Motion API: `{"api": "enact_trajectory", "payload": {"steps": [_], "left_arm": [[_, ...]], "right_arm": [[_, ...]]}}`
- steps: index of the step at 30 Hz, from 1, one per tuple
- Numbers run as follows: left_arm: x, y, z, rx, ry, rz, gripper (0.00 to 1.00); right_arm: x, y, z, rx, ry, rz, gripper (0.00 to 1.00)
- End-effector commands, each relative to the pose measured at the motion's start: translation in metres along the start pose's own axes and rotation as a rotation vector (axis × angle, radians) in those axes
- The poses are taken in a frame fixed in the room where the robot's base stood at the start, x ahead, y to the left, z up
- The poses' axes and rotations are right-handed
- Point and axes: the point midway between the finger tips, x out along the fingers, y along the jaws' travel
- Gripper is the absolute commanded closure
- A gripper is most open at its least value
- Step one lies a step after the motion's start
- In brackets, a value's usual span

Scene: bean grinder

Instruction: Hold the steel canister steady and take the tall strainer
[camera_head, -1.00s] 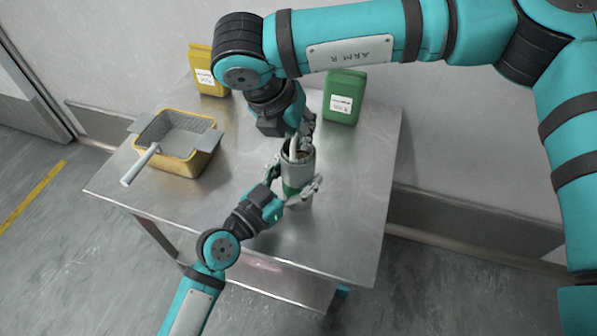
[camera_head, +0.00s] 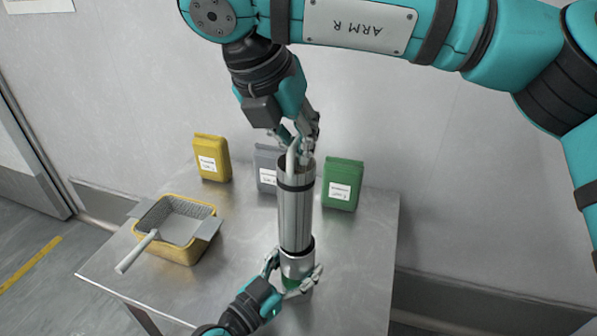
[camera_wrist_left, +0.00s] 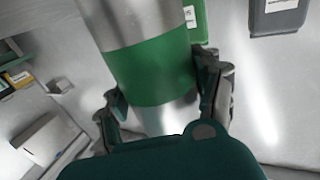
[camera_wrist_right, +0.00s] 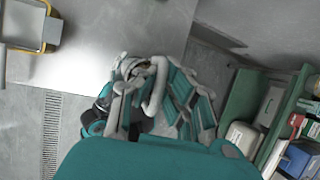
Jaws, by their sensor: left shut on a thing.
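The steel canister (camera_head: 298,263) with a green band stands on the table; the band fills the middle of the left wrist view (camera_wrist_left: 150,72). My left gripper (camera_head: 292,283) is shut around its lower part, one finger on each side. The tall strainer (camera_head: 295,218), a long metal cylinder with a dark band near its top, rises upright out of the canister's mouth. Most of its length shows; its lower end is hidden, so I cannot tell whether it is clear of the rim. My right gripper (camera_head: 300,140) is shut on the strainer's pale hooked handle (camera_wrist_right: 156,85) at the top.
Yellow (camera_head: 211,158), grey (camera_head: 266,168) and green (camera_head: 343,184) packages stand along the back by the wall. The table's right side (camera_head: 365,255) is clear.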

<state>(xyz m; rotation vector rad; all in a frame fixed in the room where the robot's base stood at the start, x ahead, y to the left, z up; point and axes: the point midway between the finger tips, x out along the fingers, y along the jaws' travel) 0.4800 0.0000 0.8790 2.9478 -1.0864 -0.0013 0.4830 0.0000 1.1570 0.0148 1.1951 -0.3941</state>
Motion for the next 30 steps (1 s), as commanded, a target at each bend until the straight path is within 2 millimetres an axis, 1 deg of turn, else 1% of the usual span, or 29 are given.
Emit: {"api": "enact_trajectory", "payload": {"steps": [1, 4, 12, 13, 19, 20, 27, 30], "left_arm": [[-0.0001, 0.0003, 0.0008, -0.001, -0.002, 0.001, 0.77], [-0.0001, 0.0003, 0.0008, -0.001, -0.002, 0.001, 0.77], [-0.0001, 0.0003, 0.0007, -0.001, -0.002, 0.001, 0.77], [-0.0001, 0.0003, 0.0007, -0.001, -0.002, 0.001, 0.34], [-0.0001, 0.0002, 0.0004, 0.000, -0.001, 0.001, 0.08], [-0.0001, 0.0002, 0.0004, 0.000, -0.001, 0.000, 0.06], [-0.0002, 0.0001, 0.0001, 0.000, 0.000, 0.000, 0.06], [-0.0041, -0.0002, 0.0008, 0.001, -0.002, 0.000, 0.06]], "right_arm": [[-0.0051, -0.0011, 0.0024, 0.001, -0.002, 0.000, 1.00], [-0.0102, -0.0023, 0.0043, 0.000, -0.002, 0.000, 1.00], [-0.0116, -0.0027, 0.0049, 0.000, -0.001, 0.000, 1.00], [-0.0116, -0.0027, 0.0049, 0.000, -0.001, 0.000, 1.00], [-0.0114, -0.0027, 0.0048, 0.000, -0.001, 0.000, 1.00], [-0.0114, -0.0027, 0.0048, 0.000, -0.001, 0.000, 1.00], [-0.0113, -0.0027, 0.0048, 0.000, -0.001, 0.000, 1.00], [-0.0113, -0.0027, 0.0048, 0.000, -0.001, 0.000, 1.00]]}}
